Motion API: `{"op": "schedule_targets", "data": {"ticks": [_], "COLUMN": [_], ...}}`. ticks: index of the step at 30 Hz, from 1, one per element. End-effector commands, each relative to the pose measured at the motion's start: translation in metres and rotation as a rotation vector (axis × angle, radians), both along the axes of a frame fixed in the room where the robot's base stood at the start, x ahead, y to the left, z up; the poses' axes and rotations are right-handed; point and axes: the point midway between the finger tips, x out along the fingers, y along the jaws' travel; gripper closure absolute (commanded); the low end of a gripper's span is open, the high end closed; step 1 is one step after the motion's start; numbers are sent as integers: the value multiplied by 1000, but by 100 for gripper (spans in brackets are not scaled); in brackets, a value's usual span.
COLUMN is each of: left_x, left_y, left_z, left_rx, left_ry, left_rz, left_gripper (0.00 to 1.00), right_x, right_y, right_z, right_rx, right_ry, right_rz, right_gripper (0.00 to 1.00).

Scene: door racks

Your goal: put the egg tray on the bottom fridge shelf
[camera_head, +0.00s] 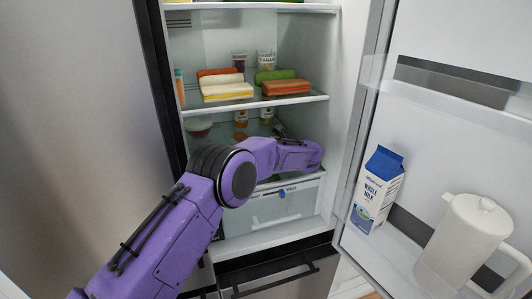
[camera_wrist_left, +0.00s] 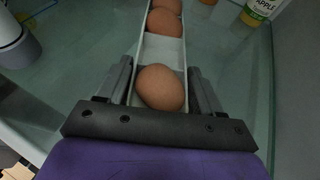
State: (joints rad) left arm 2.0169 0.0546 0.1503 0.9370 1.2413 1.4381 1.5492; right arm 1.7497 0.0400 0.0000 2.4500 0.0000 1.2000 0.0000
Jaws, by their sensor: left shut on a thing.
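The egg tray (camera_wrist_left: 168,50) is a narrow white tray holding brown eggs, and it runs away from me in the left wrist view. My left gripper (camera_wrist_left: 158,72) is shut on its near end, with one dark finger along each side and an egg between them. The tray is over the bottom glass fridge shelf (camera_wrist_left: 80,60); I cannot tell whether it touches. In the head view, brown eggs (camera_head: 240,136) show above that shelf (camera_head: 218,141), while my purple left arm hides much of the tray. My right gripper is not in view.
The shelf above holds sandwiches (camera_head: 226,88). A clear drawer (camera_head: 262,208) is below. The open door holds a milk carton (camera_head: 377,188) and white pitcher (camera_head: 466,240).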

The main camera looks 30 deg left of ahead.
Motion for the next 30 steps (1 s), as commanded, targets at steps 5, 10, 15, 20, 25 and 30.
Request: {"op": "schedule_targets", "data": {"ticks": [5, 10, 15, 20, 25, 30], "left_x": [0, 0, -1, -1, -2, -12], "left_y": [-2, -2, -2, -2, -8, -40], "left_z": [-8, -11, -12, -12, -10, 0], "left_rx": [2, 0, 0, 0, 0, 0], "left_ry": [2, 1, 3, 3, 2, 0], "left_rz": [-1, -2, -1, -1, -2, -4], "left_gripper": [71, 71, 9, 9, 9, 9], "right_x": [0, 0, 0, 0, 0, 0], "right_y": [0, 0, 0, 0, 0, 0], "right_z": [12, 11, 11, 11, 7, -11], "right_rx": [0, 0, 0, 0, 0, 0], "right_ry": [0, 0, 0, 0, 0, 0], "right_rz": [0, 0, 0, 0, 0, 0], "right_gripper": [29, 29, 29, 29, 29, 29]}}
